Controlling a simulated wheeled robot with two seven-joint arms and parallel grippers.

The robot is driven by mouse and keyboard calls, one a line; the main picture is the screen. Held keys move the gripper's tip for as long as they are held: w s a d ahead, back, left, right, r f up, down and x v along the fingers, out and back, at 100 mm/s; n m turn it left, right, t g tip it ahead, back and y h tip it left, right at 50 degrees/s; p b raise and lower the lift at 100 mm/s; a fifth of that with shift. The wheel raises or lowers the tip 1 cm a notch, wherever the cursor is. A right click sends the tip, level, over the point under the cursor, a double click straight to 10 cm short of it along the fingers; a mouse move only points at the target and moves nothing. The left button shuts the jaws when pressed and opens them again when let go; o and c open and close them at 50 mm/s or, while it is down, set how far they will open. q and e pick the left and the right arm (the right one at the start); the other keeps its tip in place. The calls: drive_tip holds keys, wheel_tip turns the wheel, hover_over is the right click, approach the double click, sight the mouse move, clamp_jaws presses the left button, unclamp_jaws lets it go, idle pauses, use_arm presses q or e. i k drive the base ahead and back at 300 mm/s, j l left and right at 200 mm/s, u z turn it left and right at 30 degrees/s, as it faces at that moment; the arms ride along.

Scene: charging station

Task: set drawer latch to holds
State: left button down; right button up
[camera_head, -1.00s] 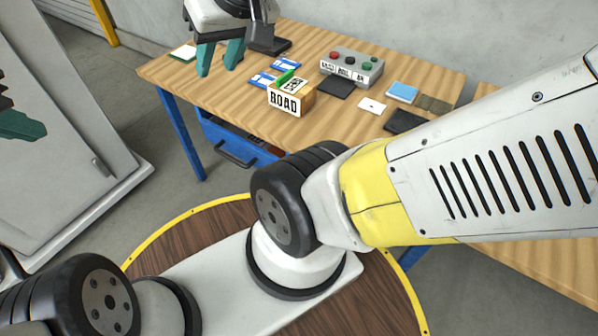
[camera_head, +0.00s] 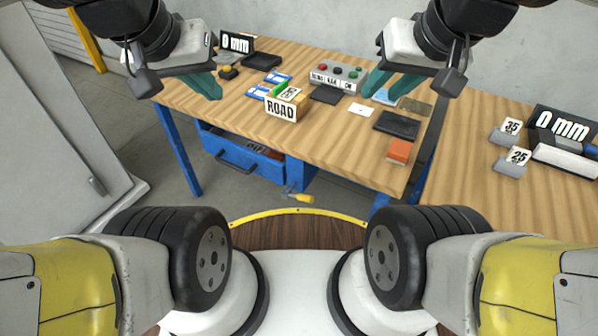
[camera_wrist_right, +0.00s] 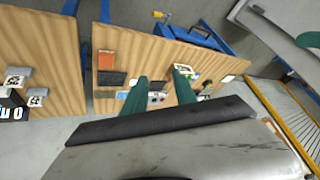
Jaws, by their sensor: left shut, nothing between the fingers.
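The blue drawer (camera_head: 245,155) hangs under the wooden bench and stands partly open, with dark and orange contents showing. Its dark handle (camera_head: 230,162) is on the front. A yellow-handled item (camera_head: 297,196) shows low beside the drawer; I cannot tell whether it is the latch. It also shows in the right wrist view (camera_wrist_right: 160,15). My left gripper (camera_head: 216,92) is shut and empty above the bench's left part. My right gripper (camera_head: 379,96) is open and empty above the back right part; its green fingers stand apart in the right wrist view (camera_wrist_right: 160,84).
The bench (camera_head: 330,125) holds a ROAD box (camera_head: 281,108), a button box (camera_head: 336,78), blue cards (camera_head: 258,92), a black pad (camera_head: 396,126) and an orange block (camera_head: 399,151). A second table (camera_head: 470,145) stands right. Floor shows between my base and the bench.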

sight(300, 197)
drive_tip(key=k+l, duration=0.2)
drive_tip(key=k, duration=0.2)
drive_tip(key=k+l+u, duration=0.15)
drive_tip(key=k, duration=0.2)
drive_tip(key=k+l, duration=0.15)
drive_tip(key=k, duration=0.25)
drive_tip(key=u, duration=0.05)
